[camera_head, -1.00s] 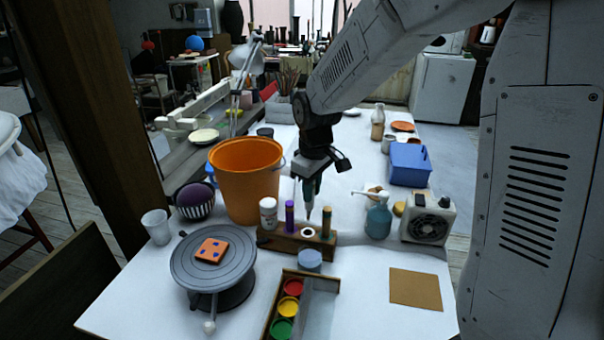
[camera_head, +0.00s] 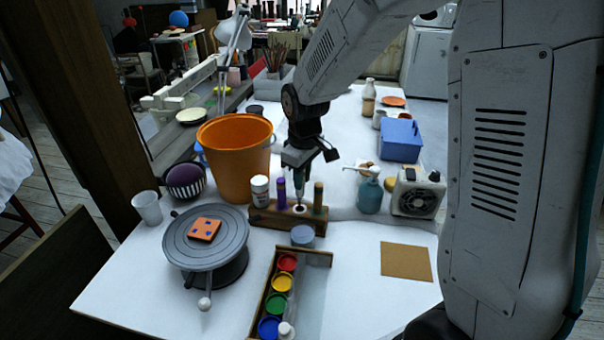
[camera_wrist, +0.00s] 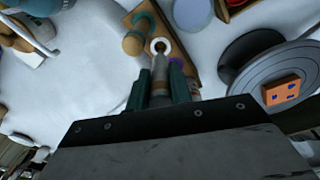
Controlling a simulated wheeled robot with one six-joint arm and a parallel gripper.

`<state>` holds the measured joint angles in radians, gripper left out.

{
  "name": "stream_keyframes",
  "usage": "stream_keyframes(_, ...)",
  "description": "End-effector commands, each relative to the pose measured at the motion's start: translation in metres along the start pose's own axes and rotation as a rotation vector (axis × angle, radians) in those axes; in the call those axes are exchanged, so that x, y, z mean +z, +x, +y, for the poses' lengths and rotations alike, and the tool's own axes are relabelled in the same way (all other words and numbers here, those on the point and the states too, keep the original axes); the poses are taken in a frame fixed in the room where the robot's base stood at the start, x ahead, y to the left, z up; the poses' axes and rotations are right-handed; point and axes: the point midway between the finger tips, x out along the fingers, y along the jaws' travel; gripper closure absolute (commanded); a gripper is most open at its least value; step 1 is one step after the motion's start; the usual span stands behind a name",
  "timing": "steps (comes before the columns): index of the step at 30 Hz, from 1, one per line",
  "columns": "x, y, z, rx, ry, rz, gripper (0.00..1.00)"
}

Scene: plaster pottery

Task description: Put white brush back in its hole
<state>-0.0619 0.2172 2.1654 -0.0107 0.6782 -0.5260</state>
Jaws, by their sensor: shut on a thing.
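My gripper (camera_head: 299,178) points down over the wooden holder (camera_head: 268,218) and is shut on a slim brush, the white brush by the task. Its greyish-brown shaft (camera_wrist: 160,68) shows between the fingers in the wrist view. Its lower end reaches the white-ringed hole (camera_head: 300,209) of the holder; the ring also shows in the wrist view (camera_wrist: 160,46). I cannot tell how far it is inside. A purple-topped item (camera_head: 281,191) stands left of it, an olive-brown one (camera_head: 318,195) right, and a white-capped bottle (camera_head: 260,188) further left.
An orange bucket (camera_head: 235,165) stands close behind the holder at left. A turntable (camera_head: 205,245) with an orange tile is at front left. A blue spray bottle (camera_head: 370,195) stands right.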

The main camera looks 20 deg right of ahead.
Motion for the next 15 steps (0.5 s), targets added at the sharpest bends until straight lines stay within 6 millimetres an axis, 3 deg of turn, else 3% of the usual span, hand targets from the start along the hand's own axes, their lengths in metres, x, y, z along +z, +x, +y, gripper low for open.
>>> stream_keyframes(15,0.001,0.014,-0.001,0.0,0.0,0.0,1.0)
